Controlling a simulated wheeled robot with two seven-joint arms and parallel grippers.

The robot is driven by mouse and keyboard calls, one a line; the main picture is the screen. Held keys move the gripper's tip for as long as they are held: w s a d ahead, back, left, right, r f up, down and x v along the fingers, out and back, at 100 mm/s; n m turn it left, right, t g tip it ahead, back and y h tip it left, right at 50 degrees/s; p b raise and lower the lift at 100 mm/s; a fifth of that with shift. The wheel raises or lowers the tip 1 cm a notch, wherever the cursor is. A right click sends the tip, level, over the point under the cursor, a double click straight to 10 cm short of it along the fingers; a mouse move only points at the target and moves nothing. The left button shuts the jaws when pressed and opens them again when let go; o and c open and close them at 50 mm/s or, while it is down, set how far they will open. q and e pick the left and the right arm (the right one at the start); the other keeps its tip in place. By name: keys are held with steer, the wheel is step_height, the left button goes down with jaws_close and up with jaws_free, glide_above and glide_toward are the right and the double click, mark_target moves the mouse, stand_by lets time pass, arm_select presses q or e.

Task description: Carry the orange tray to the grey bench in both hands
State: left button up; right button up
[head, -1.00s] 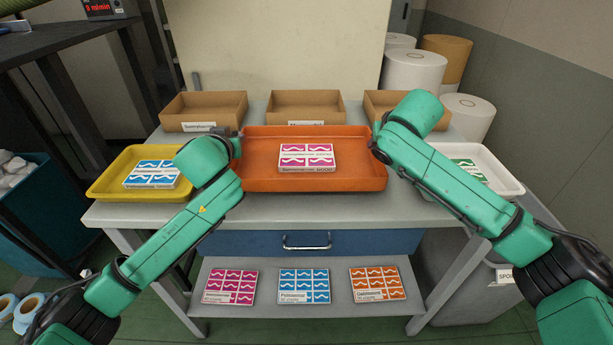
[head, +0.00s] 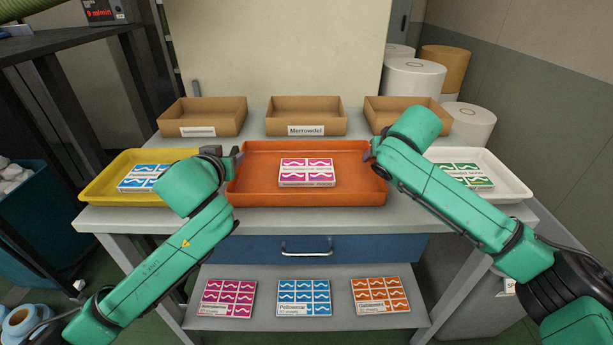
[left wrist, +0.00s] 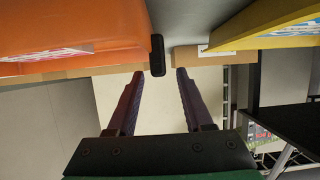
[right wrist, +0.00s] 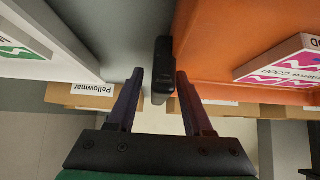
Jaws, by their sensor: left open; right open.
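The orange tray (head: 350,188) sits flat on a grey-topped table (head: 290,219), with a pink-and-white box (head: 306,172) in it. My left gripper (head: 226,155) is open at the tray's left side. In the left wrist view, a dark handle (left wrist: 157,55) on the tray's side shows between the open fingertips (left wrist: 160,72). My right gripper (head: 374,148) is open at the right side. In the right wrist view, the other dark handle (right wrist: 163,60) shows between its fingertips (right wrist: 160,74). I cannot tell whether the fingers touch the handles. No separate grey bench is identifiable.
A yellow tray (head: 100,190) with a blue box stands close on the left, a white tray (head: 505,185) with a green box on the right. Several cardboard bins (head: 305,115) line the back. A blue drawer (head: 350,247) and a shelf with boxes are below.

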arm_select(q)
steer(key=v, duration=0.6)
steer(key=shift+s+r, duration=0.15)
steer(key=shift+s, duration=0.1)
arm_select(e)
steer(key=shift+s+r, duration=0.1)
steer(key=v, duration=1.2)
